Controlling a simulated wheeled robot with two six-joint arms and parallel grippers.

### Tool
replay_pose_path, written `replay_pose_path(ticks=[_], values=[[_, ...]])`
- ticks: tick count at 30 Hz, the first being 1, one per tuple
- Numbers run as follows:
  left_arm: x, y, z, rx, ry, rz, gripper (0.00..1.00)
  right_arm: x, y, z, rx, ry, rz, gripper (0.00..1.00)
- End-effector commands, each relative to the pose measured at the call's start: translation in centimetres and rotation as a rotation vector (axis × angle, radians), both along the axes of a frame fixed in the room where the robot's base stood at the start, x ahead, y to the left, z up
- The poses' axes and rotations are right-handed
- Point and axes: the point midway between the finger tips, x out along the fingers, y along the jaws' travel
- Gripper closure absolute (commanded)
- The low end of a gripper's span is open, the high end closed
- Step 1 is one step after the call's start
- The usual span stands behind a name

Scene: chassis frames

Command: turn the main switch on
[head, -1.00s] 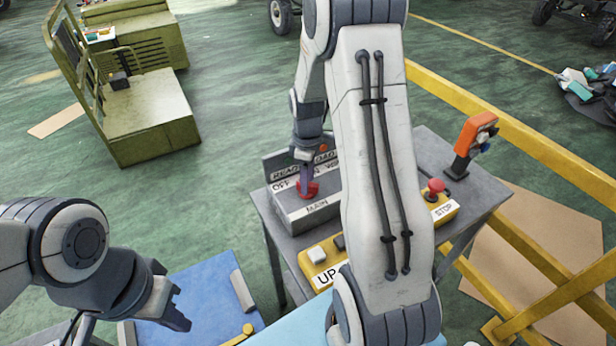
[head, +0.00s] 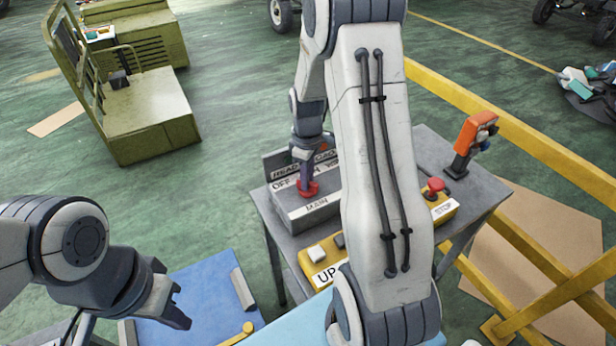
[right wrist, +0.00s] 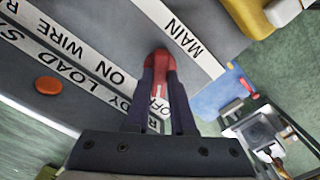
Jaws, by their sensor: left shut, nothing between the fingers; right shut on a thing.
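The main switch is a red knob (head: 308,188) on a grey box (head: 322,214) marked MAIN, with OFF and ON labels along its back. My right gripper (head: 306,178) comes down over the knob from behind and is shut on it. In the right wrist view, both dark fingers (right wrist: 160,92) lie against the sides of the red knob (right wrist: 158,60). The fingers partly cover the OFF label (right wrist: 158,107); the ON label (right wrist: 118,77) is clear. My left gripper (head: 183,318) is shut and empty at the lower left, away from the switch.
The grey stand (head: 478,192) also bears a yellow control box (head: 448,211) with a red stop button (head: 435,185) and an orange handheld unit (head: 474,132). A yellow rail (head: 540,150) runs along the right. My right forearm hides part of the stand.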

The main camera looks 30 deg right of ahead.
Motion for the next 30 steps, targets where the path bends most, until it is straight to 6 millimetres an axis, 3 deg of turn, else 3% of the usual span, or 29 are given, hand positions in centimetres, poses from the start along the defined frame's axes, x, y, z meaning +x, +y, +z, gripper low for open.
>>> replay_pose_path(ticks=[30], values=[[0.0, 0.0, 0.71, 0.0, 0.0, 0.0, 1.0, 0.07, -0.03, 0.15, 0.0, -0.002, -0.95, 1.0]])
